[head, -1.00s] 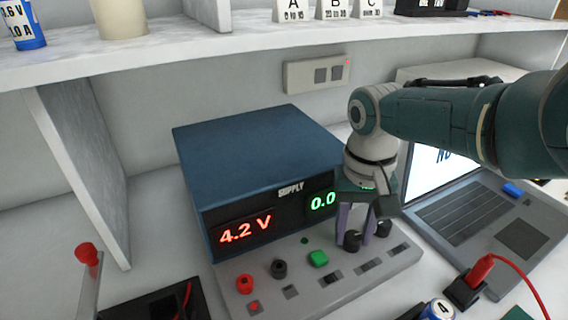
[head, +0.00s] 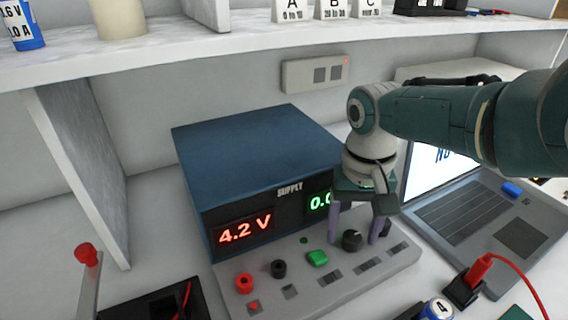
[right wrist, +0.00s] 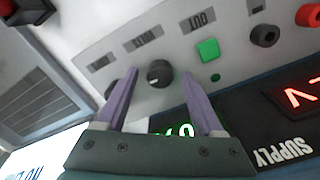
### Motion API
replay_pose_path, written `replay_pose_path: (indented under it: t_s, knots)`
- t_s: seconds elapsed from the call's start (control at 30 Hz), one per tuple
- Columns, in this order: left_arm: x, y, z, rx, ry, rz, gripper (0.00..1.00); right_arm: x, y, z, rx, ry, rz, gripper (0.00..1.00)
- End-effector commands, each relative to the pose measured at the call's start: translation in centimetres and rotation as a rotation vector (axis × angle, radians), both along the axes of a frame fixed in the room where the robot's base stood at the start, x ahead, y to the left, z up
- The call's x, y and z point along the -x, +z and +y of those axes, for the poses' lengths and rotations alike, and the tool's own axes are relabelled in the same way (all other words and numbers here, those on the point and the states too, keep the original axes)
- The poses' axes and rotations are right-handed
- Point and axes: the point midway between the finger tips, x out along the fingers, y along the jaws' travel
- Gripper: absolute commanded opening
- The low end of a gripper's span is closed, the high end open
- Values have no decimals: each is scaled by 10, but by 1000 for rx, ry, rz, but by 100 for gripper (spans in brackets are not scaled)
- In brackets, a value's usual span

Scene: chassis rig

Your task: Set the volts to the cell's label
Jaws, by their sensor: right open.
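The blue power supply (head: 255,150) shows 4.2 V in red (head: 245,231) and a green readout (head: 319,203), partly covered by my right gripper. My right gripper (head: 353,238) is open, with its two purple fingers either side of a black knob (head: 352,241) on the grey front panel. In the right wrist view the knob (right wrist: 158,73) shows between the fingertips, with gaps visible on both sides. A second dark knob (right wrist: 111,88) is partly hidden behind one finger. A blue and white cell (head: 24,26) on the shelf has a partly cropped label ending in .6 V. My left gripper is out of view.
A green button (head: 317,258) and red (head: 244,284) and black (head: 279,268) terminals sit left of the knob. An open laptop (head: 480,215) stands at right. A second cell (head: 438,309) and a red-plug block (head: 468,286) are in front. The shelf (head: 150,48) runs above.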

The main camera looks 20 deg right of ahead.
Motion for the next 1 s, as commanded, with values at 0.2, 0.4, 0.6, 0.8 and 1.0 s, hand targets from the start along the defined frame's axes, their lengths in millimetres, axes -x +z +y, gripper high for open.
replay_pose_path:
  t_s: [0.2, 0.4, 0.6, 0.8, 1.0]
  knots:
    - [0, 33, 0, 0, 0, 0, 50, -1, 37, 0, 0, -1, -2, 69]
    - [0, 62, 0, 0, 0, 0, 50, -1, 77, 1, 0, 0, -2, 69]
    - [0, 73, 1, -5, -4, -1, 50, -1, 97, 1, 0, -1, -1, 69]
    - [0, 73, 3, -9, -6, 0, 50, -1, 98, 1, 1, -1, 0, 69]
    - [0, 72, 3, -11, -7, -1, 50, -1, 98, 1, 0, -1, -1, 69]
